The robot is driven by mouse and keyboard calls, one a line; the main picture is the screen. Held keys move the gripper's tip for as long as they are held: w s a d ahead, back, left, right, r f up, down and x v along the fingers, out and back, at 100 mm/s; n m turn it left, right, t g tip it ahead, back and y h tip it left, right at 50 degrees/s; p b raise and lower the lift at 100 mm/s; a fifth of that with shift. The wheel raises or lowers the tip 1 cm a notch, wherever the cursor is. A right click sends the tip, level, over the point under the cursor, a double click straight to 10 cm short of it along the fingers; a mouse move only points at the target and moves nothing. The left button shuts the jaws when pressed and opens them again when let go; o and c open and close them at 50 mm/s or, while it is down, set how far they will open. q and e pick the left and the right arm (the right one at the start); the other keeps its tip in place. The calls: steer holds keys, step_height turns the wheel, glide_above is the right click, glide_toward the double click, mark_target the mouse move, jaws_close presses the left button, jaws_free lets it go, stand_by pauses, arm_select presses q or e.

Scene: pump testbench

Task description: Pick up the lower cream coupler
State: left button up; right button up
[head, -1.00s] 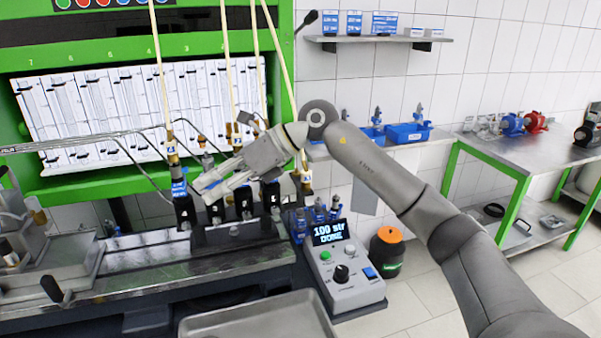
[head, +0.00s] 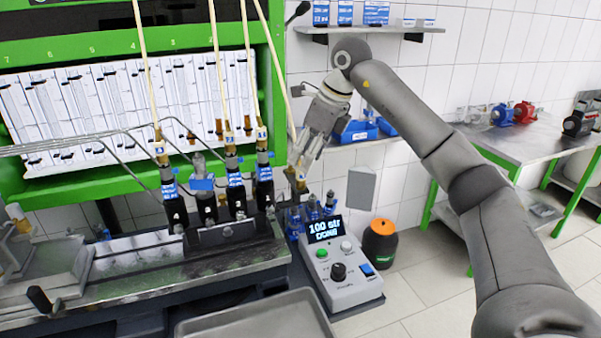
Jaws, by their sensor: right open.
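My right gripper (head: 304,163) is open and points down at the right end of the test bench. A cream-brown coupler (head: 300,182) shows just below its fingertips, low at the end of a cream hose (head: 277,60). The fingers partly hide this coupler and the hose above it, and I cannot tell whether they touch it. Other couplers sit higher, on top of the dark injectors with blue labels, such as the one at the left (head: 159,147) and the one at the right (head: 262,135). My left gripper is not in view.
A control box (head: 340,275) with a display and several small blue-based parts (head: 313,207) stand just below the gripper. Blue bins (head: 356,133) are behind it. A metal tray (head: 255,318) lies in front. A dark canister with an orange lid (head: 381,240) stands on the right.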

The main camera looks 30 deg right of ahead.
steer(key=x, duration=0.1)
steer(key=p+x, duration=0.1)
steer(key=x, duration=0.2)
steer(key=shift+s+f+p, duration=0.2)
steer(key=shift+f+p, duration=0.1)
steer(key=shift+p, duration=0.05)
steer(key=shift+w+f, duration=0.2)
steer(key=shift+f, duration=0.2)
steer(key=shift+c, duration=0.2)
jaws_close()
